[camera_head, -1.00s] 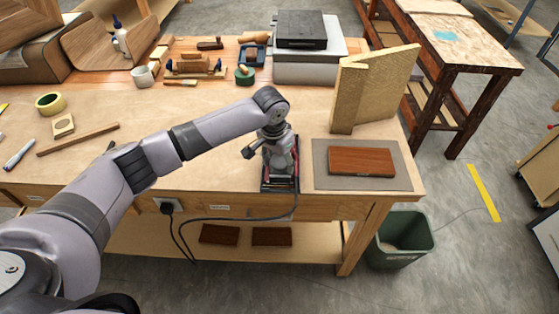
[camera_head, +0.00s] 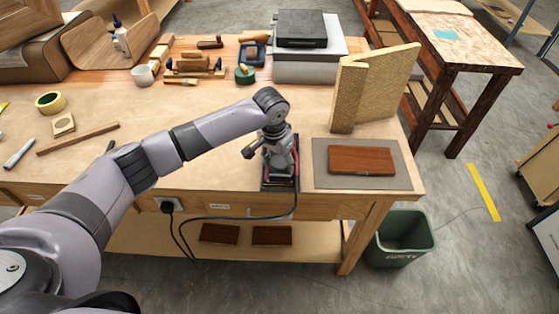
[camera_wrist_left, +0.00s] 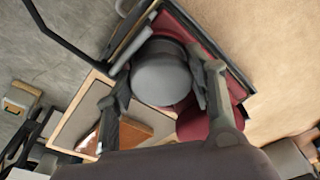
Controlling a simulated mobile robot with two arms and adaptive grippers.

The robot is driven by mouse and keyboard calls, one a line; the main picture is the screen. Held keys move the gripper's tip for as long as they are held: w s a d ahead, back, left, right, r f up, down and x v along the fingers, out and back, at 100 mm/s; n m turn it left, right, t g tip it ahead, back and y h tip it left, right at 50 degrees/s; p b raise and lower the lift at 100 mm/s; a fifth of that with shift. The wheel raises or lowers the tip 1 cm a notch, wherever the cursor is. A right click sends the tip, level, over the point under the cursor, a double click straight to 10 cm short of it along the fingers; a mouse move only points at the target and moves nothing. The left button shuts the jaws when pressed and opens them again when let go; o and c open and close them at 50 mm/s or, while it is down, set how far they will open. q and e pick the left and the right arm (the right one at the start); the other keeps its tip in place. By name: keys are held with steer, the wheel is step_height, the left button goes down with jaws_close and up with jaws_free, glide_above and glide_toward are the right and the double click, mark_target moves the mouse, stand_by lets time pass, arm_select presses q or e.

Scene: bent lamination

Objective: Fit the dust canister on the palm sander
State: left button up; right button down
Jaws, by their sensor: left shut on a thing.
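My left gripper (camera_head: 281,166) points down over a dark rectangular tray (camera_head: 279,187) at the front edge of the workbench. In the left wrist view its two fingers (camera_wrist_left: 160,85) are shut on a round, dark grey thing (camera_wrist_left: 162,78), seen from above. Maroon surfaces (camera_wrist_left: 196,122) show beside and below it. I cannot tell whether the grey thing is the palm sander's top or the dust canister; the arm and fingers hide most of it in the head view. A black cable (camera_head: 240,217) runs from the tray to a socket on the bench front. My right gripper is out of view.
A brown wooden board (camera_head: 362,160) lies on a grey mat (camera_head: 330,184) right of the tray. A tan angled block (camera_head: 345,97) stands behind it. Hand planes (camera_head: 194,64) and a grey case (camera_head: 305,68) stand at the back. A green bin (camera_head: 405,232) is on the floor.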

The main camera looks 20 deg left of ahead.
arm_select(q)
steer(key=o, duration=1.5)
steer(key=shift+o, duration=0.6)
steer(key=shift+o, duration=0.6)
step_height(320, 180, up, 7)
steer(key=p, duration=0.8)
steer(key=shift+r, duration=0.1)
